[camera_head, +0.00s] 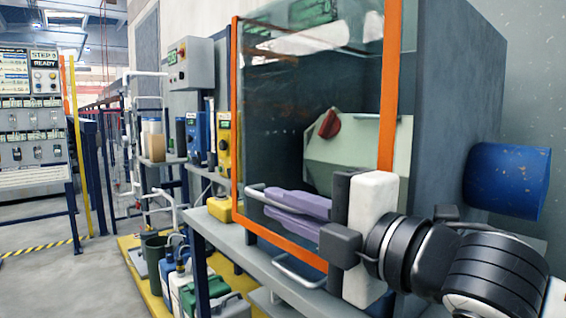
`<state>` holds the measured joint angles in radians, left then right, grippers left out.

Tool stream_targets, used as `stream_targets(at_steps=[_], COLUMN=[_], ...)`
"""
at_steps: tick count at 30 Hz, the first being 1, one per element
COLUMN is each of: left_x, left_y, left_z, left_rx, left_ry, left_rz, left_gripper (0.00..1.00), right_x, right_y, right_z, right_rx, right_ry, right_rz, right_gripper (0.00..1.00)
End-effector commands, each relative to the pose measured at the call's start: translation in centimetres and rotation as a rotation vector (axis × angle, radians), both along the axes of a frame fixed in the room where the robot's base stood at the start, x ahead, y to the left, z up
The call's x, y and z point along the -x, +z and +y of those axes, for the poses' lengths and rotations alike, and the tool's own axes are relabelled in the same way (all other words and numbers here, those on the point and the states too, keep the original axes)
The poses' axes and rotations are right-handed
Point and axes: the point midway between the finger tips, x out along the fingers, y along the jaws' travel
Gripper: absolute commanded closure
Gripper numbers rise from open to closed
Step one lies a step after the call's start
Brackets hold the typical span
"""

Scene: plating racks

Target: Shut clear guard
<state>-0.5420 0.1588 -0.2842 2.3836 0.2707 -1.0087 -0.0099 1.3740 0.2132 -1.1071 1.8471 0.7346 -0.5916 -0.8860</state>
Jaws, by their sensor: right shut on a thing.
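The clear guard (300,95) is a see-through panel in an orange frame. It stands upright across the front of a grey cabinet (445,95). I cannot tell whether a gap is left between them. A silver bar handle (255,189) is on the guard's lower part. My right gripper (278,202) comes in from the right, and its purple fingers are shut on the handle, hiding part of it. A pale green unit with a red knob (330,123) shows inside the cabinet through the panel. My left gripper is not in view.
The cabinet stands on a grey bench (228,236). A blue cylinder (507,180) juts from the cabinet's right side. Jugs and a green bin (155,255) stand on a yellow platform at lower left. A sign board (32,110) is at far left, with open floor before it.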

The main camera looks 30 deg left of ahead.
Motion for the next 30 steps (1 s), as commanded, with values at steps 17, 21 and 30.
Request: stream_targets(at_steps=[17,21,30], left_x=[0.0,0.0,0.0], left_y=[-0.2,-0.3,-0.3], left_z=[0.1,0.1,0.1], left_rx=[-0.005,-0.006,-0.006], left_ry=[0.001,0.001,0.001], left_rz=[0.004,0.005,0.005], left_gripper=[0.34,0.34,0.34], right_x=[-2.0,-2.0,-1.7], right_y=[-2.3,-2.5,-2.1], right_z=[-0.9,-0.9,-0.8], right_rx=[0.022,0.024,0.019], right_ry=[-0.017,-0.019,-0.011], right_rz=[-0.029,-0.025,-0.031], right_gripper=[1.0,0.77,0.72])
